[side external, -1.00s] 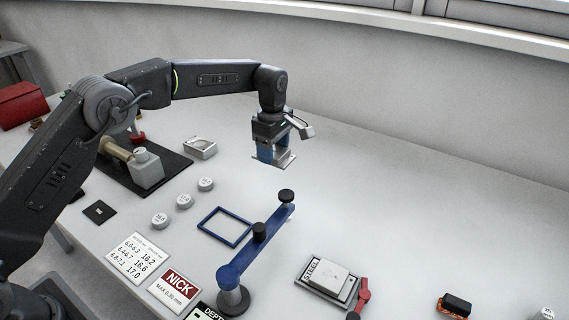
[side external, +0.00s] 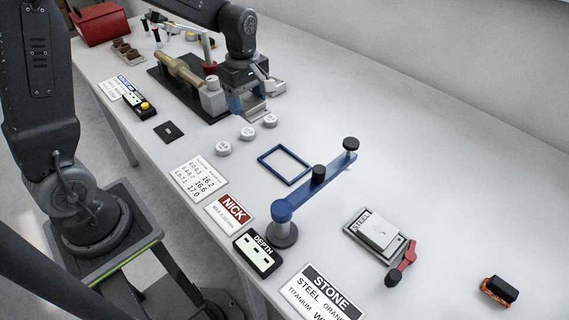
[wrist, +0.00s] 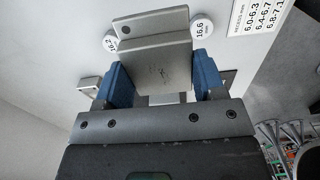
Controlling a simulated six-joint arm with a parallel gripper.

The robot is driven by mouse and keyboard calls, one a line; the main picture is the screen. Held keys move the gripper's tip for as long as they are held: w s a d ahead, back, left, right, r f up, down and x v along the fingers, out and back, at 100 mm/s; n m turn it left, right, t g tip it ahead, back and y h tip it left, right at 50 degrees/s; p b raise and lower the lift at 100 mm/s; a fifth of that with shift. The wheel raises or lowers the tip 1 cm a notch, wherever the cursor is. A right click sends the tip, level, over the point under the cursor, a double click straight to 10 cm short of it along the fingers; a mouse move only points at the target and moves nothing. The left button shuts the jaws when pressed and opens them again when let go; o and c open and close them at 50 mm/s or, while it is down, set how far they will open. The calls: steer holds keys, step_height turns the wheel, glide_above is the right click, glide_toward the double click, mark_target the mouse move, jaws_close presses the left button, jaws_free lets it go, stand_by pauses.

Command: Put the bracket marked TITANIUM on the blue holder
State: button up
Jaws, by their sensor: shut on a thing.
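My gripper (side external: 245,100) is shut on a grey metal bracket (side external: 256,113), beside the black mat. In the wrist view the bracket (wrist: 155,65) sits between the blue fingers, with a flat face, an upper flange and a small hole. I can read no TITANIUM mark on it. A blue square frame (side external: 262,161) lies flat and empty on the table, nearer the camera than the gripper. A blue bar (side external: 318,188) with black knobs stands beside it on a round base. I cannot tell which blue thing is the holder.
White discs (side external: 247,133) lie between the gripper and the blue frame. A grey block (side external: 212,97) and a tan shaft (side external: 181,71) are on the black mat. A STEEL-marked plate (side external: 378,233) with a red-handled clamp (side external: 403,260) is at right. The table behind the bar is clear.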

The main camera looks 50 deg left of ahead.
steer(key=shift+s+a+f, duration=0.15)
steer(key=shift+s, duration=0.7)
glide_above(284, 165)
step_height(284, 165, down, 7)
steer(key=shift+w, duration=0.1)
steer(key=shift+f, duration=2)
steer(key=shift+f, duration=0.15)
steer(key=o, duration=1.3)
